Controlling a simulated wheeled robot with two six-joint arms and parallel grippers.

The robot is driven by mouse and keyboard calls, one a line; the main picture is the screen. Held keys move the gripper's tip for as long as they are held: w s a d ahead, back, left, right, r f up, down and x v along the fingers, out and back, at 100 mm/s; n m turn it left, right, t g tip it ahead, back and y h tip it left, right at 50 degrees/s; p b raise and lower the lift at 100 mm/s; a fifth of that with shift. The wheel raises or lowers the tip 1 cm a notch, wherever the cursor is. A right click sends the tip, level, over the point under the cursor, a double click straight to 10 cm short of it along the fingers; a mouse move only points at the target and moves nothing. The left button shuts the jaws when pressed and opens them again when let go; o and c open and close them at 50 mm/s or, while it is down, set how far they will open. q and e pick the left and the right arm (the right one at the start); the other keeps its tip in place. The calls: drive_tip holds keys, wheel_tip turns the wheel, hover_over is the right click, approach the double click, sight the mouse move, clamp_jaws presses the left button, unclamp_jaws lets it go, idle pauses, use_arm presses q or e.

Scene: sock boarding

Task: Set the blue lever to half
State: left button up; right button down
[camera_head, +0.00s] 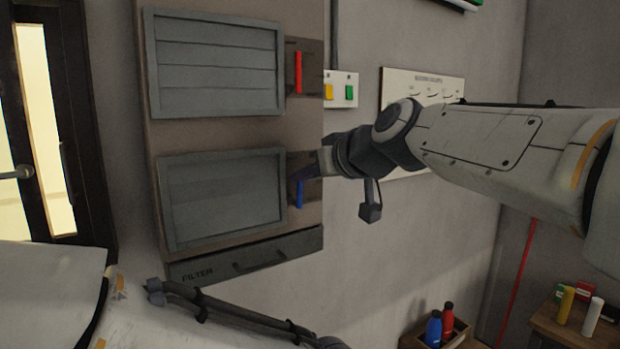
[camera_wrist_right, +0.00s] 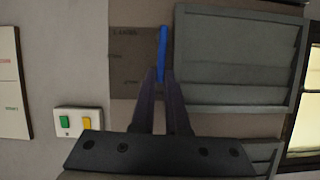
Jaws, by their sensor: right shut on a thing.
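The blue lever (camera_head: 300,193) sits on a dark plate to the right of the lower grey louvre panel (camera_head: 222,200). My right gripper (camera_head: 298,176) reaches in from the right and is shut on the blue lever. In the right wrist view, which shows the wall upside down, the lever (camera_wrist_right: 162,45) runs up from between the two fingertips (camera_wrist_right: 161,75). Its dark plate (camera_wrist_right: 135,60) carries small labels too blurred to read. The gripper hides part of the lever and plate in the head view. My left gripper is out of view.
A red lever (camera_head: 298,73) stands beside the upper louvre panel (camera_head: 215,62). A switch box (camera_head: 341,103) with yellow and green buttons is close right of it. Below is a filter drawer (camera_head: 245,257). Bottles (camera_head: 433,328) and a small table (camera_head: 575,326) stand lower right.

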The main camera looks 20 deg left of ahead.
drive_tip(key=shift+w+d+f+m+g+y+b, duration=0.25)
drive_tip(key=shift+w+d+m+g+y+b, duration=0.4)
drive_tip(key=shift+m+b, duration=0.6)
drive_tip(key=shift+w+d+f+m+g+y+b, duration=0.35)
drive_tip(key=shift+w+m+b, duration=0.5)
drive_tip(key=shift+b, duration=0.6)
drive_tip(key=shift+s+r, duration=0.1)
drive_tip(key=shift+s, duration=0.05)
drive_tip(key=c, duration=0.9)
unclamp_jaws()
drive_tip(key=shift+d, duration=0.1)
drive_tip(key=b+v, duration=0.4)
drive_tip(key=v, duration=0.6)
drive_tip(key=shift+s+d, duration=0.1)
drive_tip(key=shift+d, duration=0.15)
